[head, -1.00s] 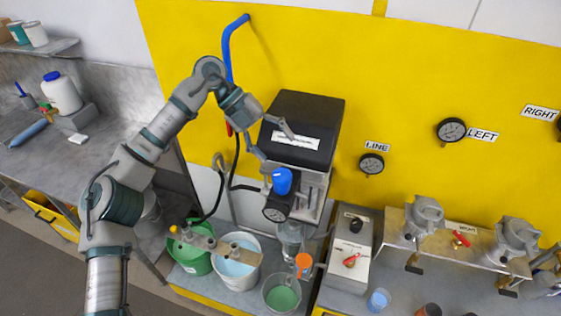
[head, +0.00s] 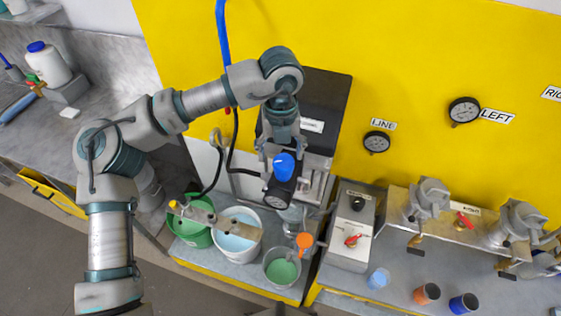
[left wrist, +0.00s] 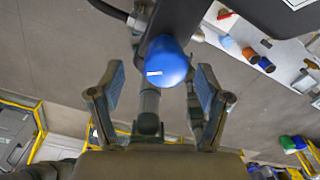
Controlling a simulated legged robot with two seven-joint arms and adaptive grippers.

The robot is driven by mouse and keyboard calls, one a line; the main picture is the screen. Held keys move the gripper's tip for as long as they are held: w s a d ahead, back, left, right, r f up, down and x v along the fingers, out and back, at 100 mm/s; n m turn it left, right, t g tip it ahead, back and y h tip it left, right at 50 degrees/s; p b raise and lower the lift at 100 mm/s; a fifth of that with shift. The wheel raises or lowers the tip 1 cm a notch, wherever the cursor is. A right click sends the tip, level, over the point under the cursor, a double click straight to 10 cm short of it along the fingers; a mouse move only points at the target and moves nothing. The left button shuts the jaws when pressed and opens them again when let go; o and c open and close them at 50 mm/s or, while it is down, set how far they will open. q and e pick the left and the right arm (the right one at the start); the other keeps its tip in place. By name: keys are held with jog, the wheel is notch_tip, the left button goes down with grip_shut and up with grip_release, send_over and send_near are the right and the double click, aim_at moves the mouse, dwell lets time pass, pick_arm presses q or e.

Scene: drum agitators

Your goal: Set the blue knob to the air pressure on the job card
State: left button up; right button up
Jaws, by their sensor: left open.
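The blue knob (head: 284,164) sits on top of a black regulator body in front of the dark machine. In the left wrist view the knob (left wrist: 167,62) is upper middle, with a white mark on its face. My left gripper (head: 281,158) is open, its fingers on either side of the knob in the head view. In the left wrist view my left gripper (left wrist: 160,84) has its two pads apart, with gaps to the knob. A round gauge (head: 279,198) is on the regulator below the knob. My right gripper is not in view. I see no readable job card.
Below the regulator stand a green bucket (head: 190,232), a bucket of pale blue liquid (head: 236,242) and a metal cup of green liquid (head: 282,268). A grey control box (head: 351,240) stands to the right. The LINE gauge (head: 376,142) is on the yellow wall.

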aim_at(284, 160)
pick_arm(q)
jog(key=f, duration=0.2)
jog(key=d+f, duration=0.1)
jog(key=f, duration=0.1)
jog(key=shift+s+p, duration=0.15)
jog(key=shift+p, duration=0.25)
jog(key=shift+d+f, duration=0.15)
jog(key=shift+f, duration=0.35)
jog(key=shift+a, duration=0.4)
jog(key=c, duration=1.2)
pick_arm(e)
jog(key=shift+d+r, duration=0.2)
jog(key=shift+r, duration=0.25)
